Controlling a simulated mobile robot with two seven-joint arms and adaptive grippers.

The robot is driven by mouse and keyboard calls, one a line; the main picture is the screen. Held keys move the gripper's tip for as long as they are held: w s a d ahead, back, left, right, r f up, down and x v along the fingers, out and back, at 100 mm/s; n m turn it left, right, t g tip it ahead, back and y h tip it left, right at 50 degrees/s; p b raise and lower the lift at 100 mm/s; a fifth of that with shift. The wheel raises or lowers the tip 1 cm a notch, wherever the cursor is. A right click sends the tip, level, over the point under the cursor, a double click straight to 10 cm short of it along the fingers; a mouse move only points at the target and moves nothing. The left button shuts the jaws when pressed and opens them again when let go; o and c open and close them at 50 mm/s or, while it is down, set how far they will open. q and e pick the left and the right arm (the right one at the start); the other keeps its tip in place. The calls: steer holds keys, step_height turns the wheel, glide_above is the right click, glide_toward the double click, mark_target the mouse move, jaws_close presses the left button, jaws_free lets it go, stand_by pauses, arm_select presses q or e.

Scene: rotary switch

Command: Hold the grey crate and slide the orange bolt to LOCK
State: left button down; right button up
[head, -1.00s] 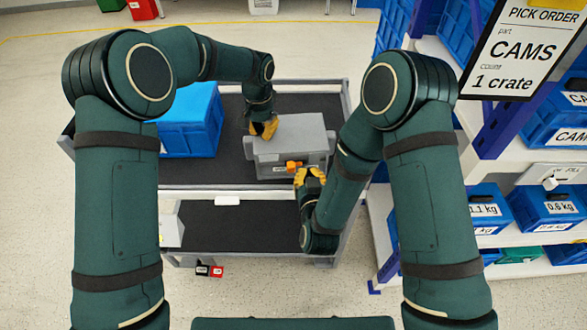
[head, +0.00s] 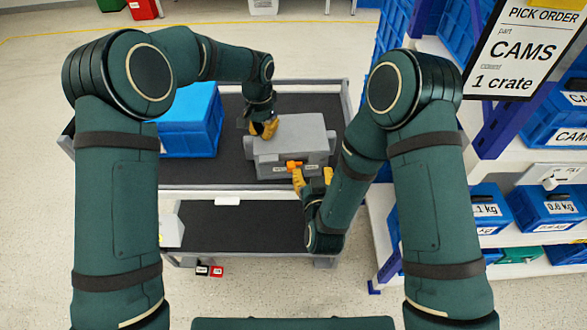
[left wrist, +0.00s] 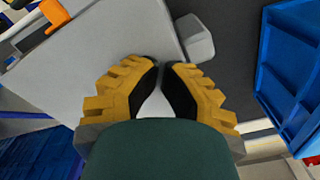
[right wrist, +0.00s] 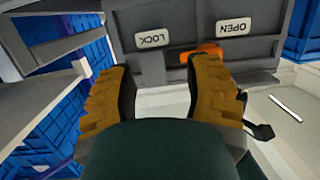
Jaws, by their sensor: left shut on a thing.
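The grey crate (head: 292,130) sits on the cart's dark top shelf. My left gripper (left wrist: 161,66) is shut on the crate's upper left side; in the head view it shows beside the crate. The orange bolt (right wrist: 203,53) is on the crate's front, below the OPEN label (right wrist: 234,27) and LOCK label (right wrist: 152,38) in the right wrist view, nearer OPEN. It also shows in the head view (head: 294,165). My right gripper (right wrist: 160,68) is open in front of the crate, with one fingertip close to the bolt; I cannot tell whether they touch.
A blue crate (head: 190,122) stands left of the grey crate on the cart (head: 230,185). A shelf rack (head: 480,160) with blue bins is on the right. A pick order sign (head: 520,45) hangs at upper right. The cart's lower shelf (head: 250,222) looks mostly bare.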

steer(key=shift+s, duration=0.1)
steer(key=shift+v, duration=2.4)
steer(key=shift+o, duration=0.2)
steer(key=shift+w+r+g+h, duration=0.65)
steer(key=shift+w+g+h, duration=0.05)
steer(key=shift+w+g, duration=0.2)
steer(key=shift+c, duration=0.4)
steer(key=shift+s+a+r+g, duration=0.85)
steer(key=shift+a+r+g, duration=1.2)
steer(key=shift+a+g, duration=0.6)
steer(key=x, duration=0.7)
steer(key=shift+a+y, duration=0.2)
steer(key=shift+y, duration=0.2)
steer(key=shift+w, duration=0.15)
